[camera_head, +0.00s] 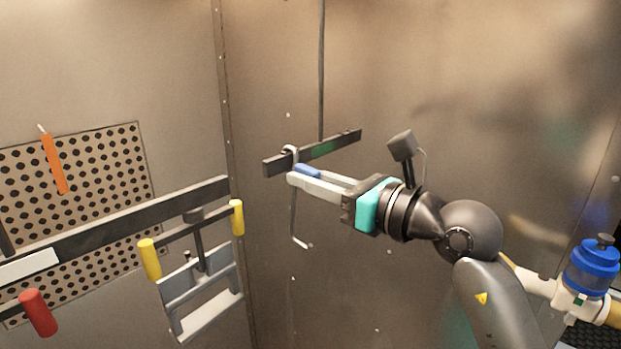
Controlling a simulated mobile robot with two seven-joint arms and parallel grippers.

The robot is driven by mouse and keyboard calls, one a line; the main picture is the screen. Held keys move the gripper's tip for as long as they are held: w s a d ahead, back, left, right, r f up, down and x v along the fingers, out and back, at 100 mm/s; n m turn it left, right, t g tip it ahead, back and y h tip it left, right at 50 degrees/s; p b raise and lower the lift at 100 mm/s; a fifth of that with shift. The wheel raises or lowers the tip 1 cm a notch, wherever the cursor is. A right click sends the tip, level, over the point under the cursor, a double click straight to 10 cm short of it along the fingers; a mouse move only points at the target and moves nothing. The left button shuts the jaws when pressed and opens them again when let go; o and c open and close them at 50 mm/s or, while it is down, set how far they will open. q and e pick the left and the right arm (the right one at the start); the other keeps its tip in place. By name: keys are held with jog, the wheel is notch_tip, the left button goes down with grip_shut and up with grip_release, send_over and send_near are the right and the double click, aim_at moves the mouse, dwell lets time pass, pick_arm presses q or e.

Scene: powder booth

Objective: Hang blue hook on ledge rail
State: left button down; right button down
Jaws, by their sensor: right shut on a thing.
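My right gripper (300,177) comes in from the right and is shut on the blue hook, whose blue part (308,171) shows at the fingers. The hook's pale curved top (290,151) is at the left part of the dark ledge rail (335,147). It looks looped over the rail, but I cannot tell whether it rests on it. A thin bent rod (293,225) hangs below the fingers, its lower end turned right. The fingers hide the middle of the hook. My left gripper is not in view.
Left of the corner, a longer dark rail (110,222) carries a grey frame with yellow-ended bar (195,236) and a red-ended piece (38,313). Behind it is a perforated panel (100,165) with an orange-handled tool (54,163). A blue-capped container (592,270) is at lower right.

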aim_at(298, 152)
jog(key=shift+s+d+r+p, duration=0.1)
jog(key=shift+r+p, duration=0.6)
jog(key=shift+r, duration=1.1)
jog(key=shift+s+d, duration=0.1)
jog(key=shift+d, duration=0.05)
jog(key=b+v, duration=0.1)
jog(key=v, duration=0.7)
jog(key=shift+s+d, duration=0.25)
jog(key=shift+d, duration=0.05)
jog(key=shift+f+b, duration=0.1)
jog(key=shift+b, duration=0.2)
